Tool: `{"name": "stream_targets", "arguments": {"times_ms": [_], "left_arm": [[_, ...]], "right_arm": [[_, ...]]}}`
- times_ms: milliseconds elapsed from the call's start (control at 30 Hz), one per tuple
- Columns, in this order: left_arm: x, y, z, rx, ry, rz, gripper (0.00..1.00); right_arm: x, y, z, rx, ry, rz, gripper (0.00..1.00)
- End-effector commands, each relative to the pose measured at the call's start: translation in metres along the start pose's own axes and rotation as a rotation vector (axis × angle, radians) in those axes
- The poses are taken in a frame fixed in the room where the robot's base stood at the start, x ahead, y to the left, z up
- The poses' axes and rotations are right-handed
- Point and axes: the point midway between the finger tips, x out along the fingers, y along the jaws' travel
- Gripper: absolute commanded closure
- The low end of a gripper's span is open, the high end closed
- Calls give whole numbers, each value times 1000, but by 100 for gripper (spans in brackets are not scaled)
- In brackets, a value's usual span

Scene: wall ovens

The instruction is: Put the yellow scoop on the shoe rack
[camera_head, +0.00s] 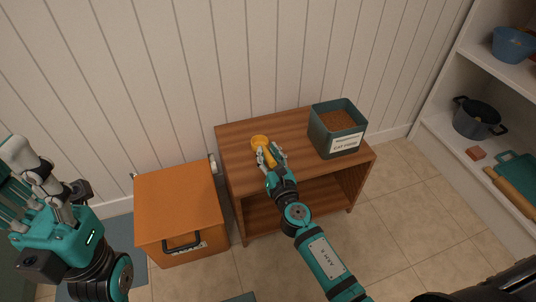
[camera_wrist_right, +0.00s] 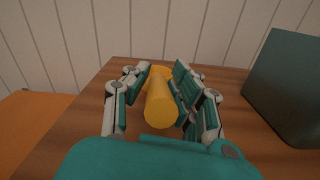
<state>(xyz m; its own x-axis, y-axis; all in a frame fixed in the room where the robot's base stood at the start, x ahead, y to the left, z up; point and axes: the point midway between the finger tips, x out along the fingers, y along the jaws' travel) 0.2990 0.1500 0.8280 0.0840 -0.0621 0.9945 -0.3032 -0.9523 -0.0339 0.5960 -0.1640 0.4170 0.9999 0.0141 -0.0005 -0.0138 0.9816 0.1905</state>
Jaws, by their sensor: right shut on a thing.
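The yellow scoop (camera_head: 260,143) is over the top of the wooden shoe rack (camera_head: 292,131), with its cup end toward the wall. My right gripper (camera_head: 271,160) is shut on its handle. In the right wrist view the yellow scoop (camera_wrist_right: 158,100) lies between the fingers of my right gripper (camera_wrist_right: 160,88), the thick handle end facing the camera. I cannot tell whether the scoop touches the rack top. My left gripper (camera_head: 38,192) is at the far left, away from the rack, with its fingers spread and empty.
A teal cat food bin (camera_head: 338,143) stands on the rack's right side. An orange lidded box (camera_head: 180,208) stands on the floor left of the rack. White shelves (camera_head: 460,128) with pots are at the right. The rack top's front left is clear.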

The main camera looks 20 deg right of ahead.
Motion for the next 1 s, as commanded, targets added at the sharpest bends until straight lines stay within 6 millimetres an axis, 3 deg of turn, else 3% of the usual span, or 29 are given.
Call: {"name": "stream_targets", "arguments": {"times_ms": [67,100,267,633,1000], "left_arm": [[-1,0,0,1,6,3,60],[1,0,0,1,11,4,60],[2,0,0,1,10,4,60],[5,0,-1,0,11,3,60],[-5,0,1,-1,-9,-4,60]], "right_arm": [[0,-1,-4,0,0,0,100],[0,0,-3,0,0,0,74],[0,0,-2,0,0,0,53],[-2,0,1,0,1,0,53],[-77,0,-2,-1,4,1,53]]}}
